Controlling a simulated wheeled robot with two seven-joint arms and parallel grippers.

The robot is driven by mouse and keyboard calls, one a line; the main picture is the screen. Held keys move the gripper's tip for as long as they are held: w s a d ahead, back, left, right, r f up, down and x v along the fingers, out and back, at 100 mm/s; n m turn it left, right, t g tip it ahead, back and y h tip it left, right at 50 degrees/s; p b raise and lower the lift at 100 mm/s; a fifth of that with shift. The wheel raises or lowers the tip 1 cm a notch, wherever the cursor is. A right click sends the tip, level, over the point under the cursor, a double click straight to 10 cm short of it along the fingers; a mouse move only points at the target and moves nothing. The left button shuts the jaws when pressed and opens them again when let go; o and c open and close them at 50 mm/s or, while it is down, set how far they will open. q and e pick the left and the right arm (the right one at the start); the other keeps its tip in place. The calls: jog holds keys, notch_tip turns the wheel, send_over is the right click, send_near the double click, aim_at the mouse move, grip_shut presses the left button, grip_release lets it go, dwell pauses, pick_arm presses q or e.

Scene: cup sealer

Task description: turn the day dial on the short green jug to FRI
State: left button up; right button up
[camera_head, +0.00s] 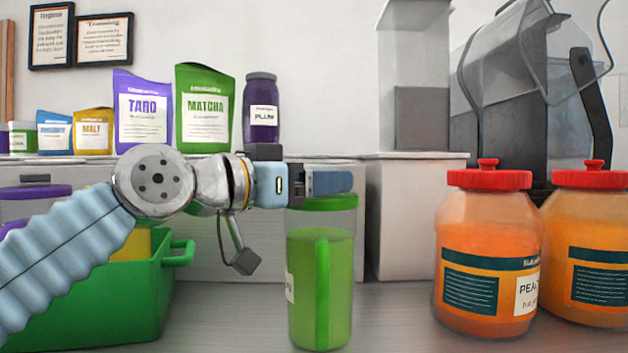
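The green jug (340,290) stands on the counter at the picture's middle, upright, with a green lid (335,203) and a green handle facing me. A white label shows at its left edge. My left gripper (335,181) reaches in level from the left, with its fingers right over the lid's top. The fingers are seen side-on and overlap, so I cannot tell their gap or whether they touch the lid. No day dial or lettering is readable; the top of the lid is hidden behind the fingers. My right gripper is out of view.
Two orange jars (488,255) with red lids stand to the right. A green bin (125,295) and a purple-lidded container (38,192) are at the left, partly behind my arm. Bags and a plum bottle (261,110) line the shelf behind. Counter between jug and jars is clear.

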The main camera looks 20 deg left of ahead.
pick_arm(q)
jog(key=b+v, duration=0.2)
jog(key=v, duration=1.1)
jog(key=shift+s+a, duration=0.2)
jog(key=shift+s, duration=0.15)
